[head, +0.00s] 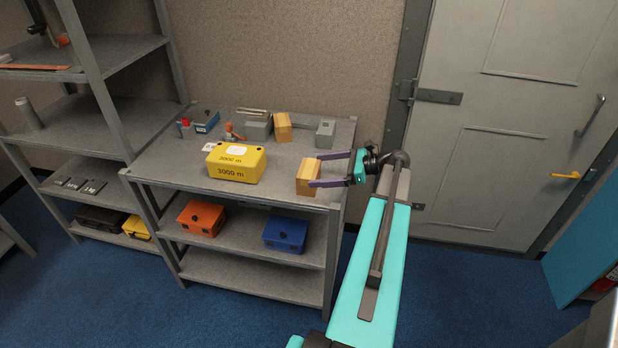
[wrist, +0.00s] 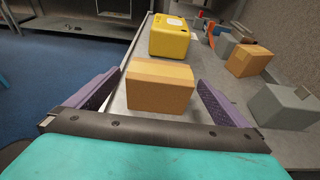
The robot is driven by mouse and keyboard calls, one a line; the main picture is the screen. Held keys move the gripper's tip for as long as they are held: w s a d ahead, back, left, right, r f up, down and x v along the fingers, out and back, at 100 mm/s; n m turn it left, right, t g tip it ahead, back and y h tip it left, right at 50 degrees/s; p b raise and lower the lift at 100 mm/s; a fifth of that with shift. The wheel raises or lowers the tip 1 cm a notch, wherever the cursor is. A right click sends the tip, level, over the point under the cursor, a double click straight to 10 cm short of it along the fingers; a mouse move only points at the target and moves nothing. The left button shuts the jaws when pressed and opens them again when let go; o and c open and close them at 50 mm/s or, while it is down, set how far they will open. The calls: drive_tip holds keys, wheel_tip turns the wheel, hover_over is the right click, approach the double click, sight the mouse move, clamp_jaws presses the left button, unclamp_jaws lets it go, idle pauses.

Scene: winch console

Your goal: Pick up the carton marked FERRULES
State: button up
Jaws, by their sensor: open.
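A small brown carton (head: 306,178) stands near the front right edge of the shelf top. In the wrist view this carton (wrist: 160,88) sits between the two purple fingers, with a gap on each side. My gripper (head: 333,170) is open around it, coming from the right. A second brown carton (head: 283,127) stands further back by the wall; it also shows in the wrist view (wrist: 250,60), right of my gripper. No lettering can be read on either carton, so I cannot tell which is marked FERRULES.
A yellow 3000 m case (head: 236,164) stands left of the near carton. A grey block (head: 325,132) and several small items stand along the back. Orange (head: 201,218) and blue (head: 285,234) boxes are on the shelf below. The blue floor is open in front.

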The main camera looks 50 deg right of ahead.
sight(309, 168)
drive_tip(key=p+x, duration=0.1)
drive_tip(key=x, duration=0.2)
drive_tip(key=shift+w+a+p, duration=0.1)
drive_tip(key=shift+w+p, duration=0.2)
drive_tip(key=shift+p, duration=0.05)
drive_tip(key=shift+w+a+f, duration=0.25)
drive_tip(key=shift+w+a, duration=0.1)
drive_tip(key=shift+w, duration=0.15)
drive_tip(key=shift+c, duration=0.3)
drive_tip(key=c, duration=1)
drive_tip(key=shift+r, duration=0.2)
drive_tip(key=shift+r+b, duration=0.7)
drive_tip(key=shift+r, duration=0.75)
drive_tip(key=f+b+v, duration=0.1)
drive_tip(key=v, duration=0.4)
drive_tip(key=f+b+v, duration=0.1)
drive_tip(key=v, duration=0.4)
drive_tip(key=d+b+v, duration=0.1)
drive_tip(key=b+v, duration=0.1)
drive_tip(key=v, duration=0.4)
drive_tip(key=shift+s+f, duration=0.15)
drive_tip(key=shift+f, duration=0.25)
